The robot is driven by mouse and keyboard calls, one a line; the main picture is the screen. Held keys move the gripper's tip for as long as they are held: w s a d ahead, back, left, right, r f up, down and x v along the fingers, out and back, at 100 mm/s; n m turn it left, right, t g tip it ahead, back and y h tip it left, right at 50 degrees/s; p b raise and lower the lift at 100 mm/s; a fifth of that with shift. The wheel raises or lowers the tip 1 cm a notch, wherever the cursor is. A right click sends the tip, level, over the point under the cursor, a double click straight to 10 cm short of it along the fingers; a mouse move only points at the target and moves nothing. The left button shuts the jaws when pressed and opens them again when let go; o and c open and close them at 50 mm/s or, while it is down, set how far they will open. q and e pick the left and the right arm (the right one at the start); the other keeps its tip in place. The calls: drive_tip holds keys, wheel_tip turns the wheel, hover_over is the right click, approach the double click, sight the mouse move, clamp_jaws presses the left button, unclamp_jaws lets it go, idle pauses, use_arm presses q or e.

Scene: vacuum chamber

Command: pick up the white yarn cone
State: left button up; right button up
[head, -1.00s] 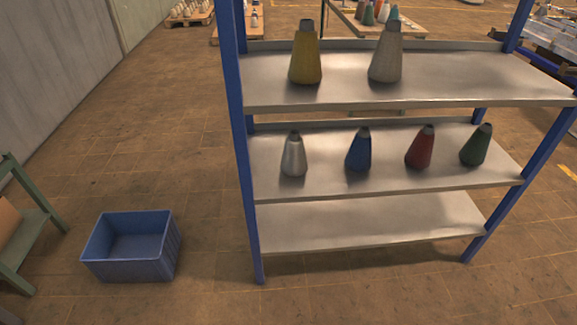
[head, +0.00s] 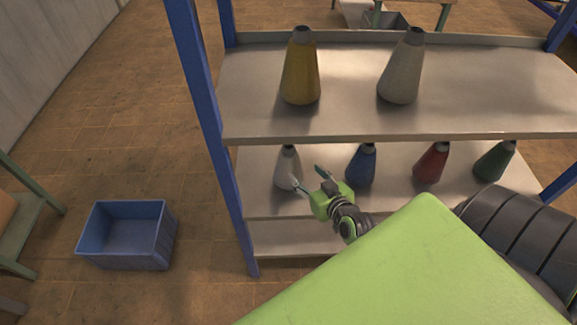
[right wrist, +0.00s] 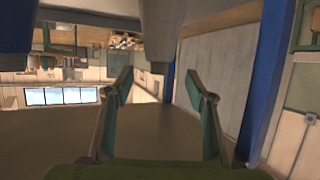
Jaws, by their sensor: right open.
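The white yarn cone (head: 287,168) stands upright at the left end of the middle shelf in the head view. My right gripper (head: 308,179) is open and empty in front of that shelf. In the picture its left fingertip overlaps the lower right side of the white cone; I cannot tell whether they touch. The right wrist view shows the open fingers (right wrist: 160,93) with nothing between them. A shaded tapered shape (right wrist: 162,30) at its top edge looks like the white cone, seen upside down. My left gripper is not in view.
Blue (head: 361,166), red (head: 431,163) and green (head: 495,162) cones stand to the right on the middle shelf. Yellow (head: 301,68) and beige-grey (head: 402,68) cones stand on the shelf above. A blue post (head: 211,130) edges the rack. A blue crate (head: 126,258) sits on the floor.

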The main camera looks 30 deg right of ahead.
sight(291, 150)
drive_tip(key=w, duration=0.4)
drive_tip(key=w+d+p, duration=0.1)
drive_tip(key=w, duration=0.1)
drive_tip(key=shift+w+f, duration=0.1)
drive_tip(key=shift+w, duration=0.15)
drive_tip(key=shift+w+d, duration=0.15)
drive_tip(key=shift+w, duration=0.55)
drive_tip(key=x, duration=0.5)
drive_tip(key=shift+w+r, duration=0.35)
clamp_jaws()
